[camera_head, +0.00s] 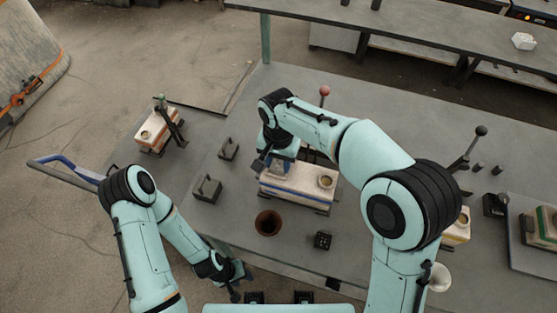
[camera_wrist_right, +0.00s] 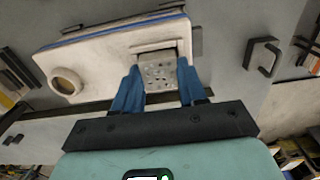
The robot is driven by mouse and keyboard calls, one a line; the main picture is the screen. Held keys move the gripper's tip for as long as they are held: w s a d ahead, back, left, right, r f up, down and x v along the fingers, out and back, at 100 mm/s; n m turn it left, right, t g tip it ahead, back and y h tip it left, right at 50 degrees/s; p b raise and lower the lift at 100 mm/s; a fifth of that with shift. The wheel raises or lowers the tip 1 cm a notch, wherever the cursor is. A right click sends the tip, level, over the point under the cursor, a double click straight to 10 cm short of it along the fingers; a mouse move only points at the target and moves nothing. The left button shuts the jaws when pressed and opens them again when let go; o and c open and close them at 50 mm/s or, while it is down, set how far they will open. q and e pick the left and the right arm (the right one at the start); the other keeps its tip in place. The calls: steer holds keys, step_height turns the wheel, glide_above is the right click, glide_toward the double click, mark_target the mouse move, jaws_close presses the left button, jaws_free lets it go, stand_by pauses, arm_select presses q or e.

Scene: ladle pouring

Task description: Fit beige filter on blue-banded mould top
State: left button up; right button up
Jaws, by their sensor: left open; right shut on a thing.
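The blue-banded mould (camera_head: 312,183) stands on the table at the middle of the head view. In the right wrist view its pale top (camera_wrist_right: 110,60) shows a round cup opening at the left and a square recess at the right. My right gripper (camera_head: 280,172) is over the left part of this mould. Its blue fingers (camera_wrist_right: 160,88) are shut on the speckled, greyish-beige filter (camera_wrist_right: 160,72), which is at the recess. I cannot tell whether it is fully seated. My left gripper (camera_head: 238,284) is open and empty near the table's front edge.
An orange-banded mould (camera_head: 155,132) stands at the left, others at the right. Black brackets (camera_head: 207,188) stand left of the middle mould. A round hole (camera_head: 268,222) and a small black block (camera_head: 323,240) are in front. A red-knobbed lever (camera_head: 325,91) rises behind.

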steer(key=shift+f, duration=0.25)
steer(key=o, duration=1.1)
steer(key=shift+f, duration=0.1)
arm_select(q)
steer(key=shift+a, duration=0.1)
arm_select(e)
steer(key=shift+f, duration=0.1)
arm_select(q)
steer(key=shift+f, duration=0.1)
arm_select(e)
steer(key=shift+d, duration=0.15)
arm_select(q)
steer(key=w+r+p, duration=0.2)
steer(key=shift+w+r, duration=0.15)
steer(key=shift+r, duration=0.25)
arm_select(e)
step_height(320, 180, up, 14)
steer(key=shift+a, duration=0.35)
